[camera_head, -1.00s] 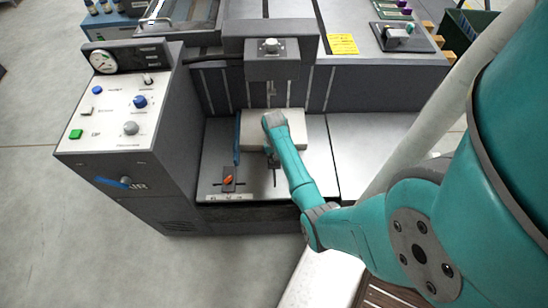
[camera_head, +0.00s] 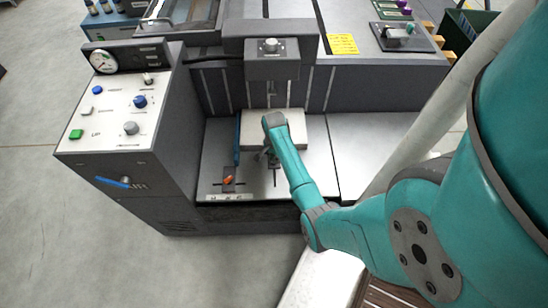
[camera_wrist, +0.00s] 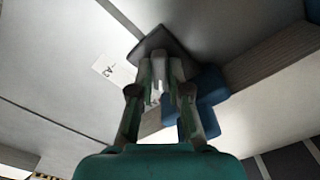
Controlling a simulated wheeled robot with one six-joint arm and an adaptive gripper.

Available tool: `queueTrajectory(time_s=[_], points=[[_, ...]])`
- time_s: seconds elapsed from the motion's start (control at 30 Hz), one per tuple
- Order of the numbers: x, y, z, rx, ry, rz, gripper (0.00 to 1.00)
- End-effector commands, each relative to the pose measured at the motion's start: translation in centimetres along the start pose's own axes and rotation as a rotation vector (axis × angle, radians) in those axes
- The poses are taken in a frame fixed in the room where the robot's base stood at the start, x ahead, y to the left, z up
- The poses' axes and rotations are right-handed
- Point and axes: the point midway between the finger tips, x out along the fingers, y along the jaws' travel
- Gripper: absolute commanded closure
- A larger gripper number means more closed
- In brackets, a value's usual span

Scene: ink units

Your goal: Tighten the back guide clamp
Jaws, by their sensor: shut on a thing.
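My gripper (camera_wrist: 158,88) is shut on a small light grey lever or knob, which rises from a dark grey plate (camera_wrist: 180,48) in the wrist view. I take this to be the back guide clamp. A blue guide piece (camera_wrist: 207,92) lies just right of the fingers. In the head view my gripper (camera_head: 265,156) is low over the metal bed, in front of a pale stack (camera_head: 291,128). My own wrist hides most of the clamp there. A second clamp with an orange lever (camera_head: 228,180) stands to the left, by a long blue guide (camera_head: 237,140).
A control panel (camera_head: 110,115) with knobs, buttons and a gauge stands at the left. A grey head unit (camera_head: 271,62) overhangs the stack from behind. The metal bed (camera_head: 355,145) is clear to the right. A small printed label (camera_wrist: 112,70) is left of the fingers.

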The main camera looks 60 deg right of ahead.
Motion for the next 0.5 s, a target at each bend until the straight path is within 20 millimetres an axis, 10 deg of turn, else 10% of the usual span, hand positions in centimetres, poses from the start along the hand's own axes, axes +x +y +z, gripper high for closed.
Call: queueTrajectory(time_s=[0.5], points=[[0.00,-0.01,-0.04,0.096,0.001,-0.001,1.00]])
